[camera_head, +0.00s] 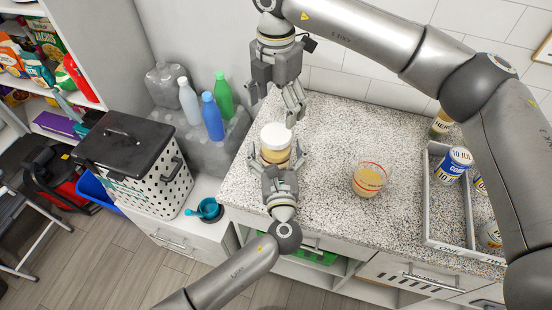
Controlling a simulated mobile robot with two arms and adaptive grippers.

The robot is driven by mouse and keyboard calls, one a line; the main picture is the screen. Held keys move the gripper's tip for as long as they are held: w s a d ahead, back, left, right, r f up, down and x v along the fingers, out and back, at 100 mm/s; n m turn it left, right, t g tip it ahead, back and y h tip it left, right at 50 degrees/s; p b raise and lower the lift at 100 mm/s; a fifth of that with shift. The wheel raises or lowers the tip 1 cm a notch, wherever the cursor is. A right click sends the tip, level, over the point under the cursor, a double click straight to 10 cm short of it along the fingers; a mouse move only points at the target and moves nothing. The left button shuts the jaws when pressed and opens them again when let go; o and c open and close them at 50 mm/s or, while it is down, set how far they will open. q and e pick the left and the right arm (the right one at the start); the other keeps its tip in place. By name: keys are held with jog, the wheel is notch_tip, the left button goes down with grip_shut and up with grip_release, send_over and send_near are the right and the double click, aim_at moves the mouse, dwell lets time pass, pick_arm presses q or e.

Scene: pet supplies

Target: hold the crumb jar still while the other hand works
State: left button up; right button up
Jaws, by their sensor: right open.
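The crumb jar (276,137), with a white lid and tan contents, stands upright on the speckled counter near its left end. My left gripper (277,158) comes from below in the head view, with its fingers on both sides of the jar. They look closed against it, though its lower part is hidden behind the gripper. My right gripper (293,114) points down just behind and above the jar, to the right of its lid. It is open with nothing between its fingers, and apart from the lid.
A clear measuring cup (369,180) with tan contents and red markings stands right of the jar. A grey tray (432,217) with several cans is farther right. Bottles and a lidded basket (150,190) are at left. The counter between jar and cup is clear.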

aim_at(276, 134)
pick_arm(q)
jog(key=c, duration=1.8)
jog(key=shift+c, duration=1.3)
pick_arm(e)
jog(key=m, duration=0.4)
jog(key=shift+m, duration=0.4)
jog(key=m, duration=0.3)
jog(key=shift+m, duration=0.4)
jog(key=shift+f, duration=4)
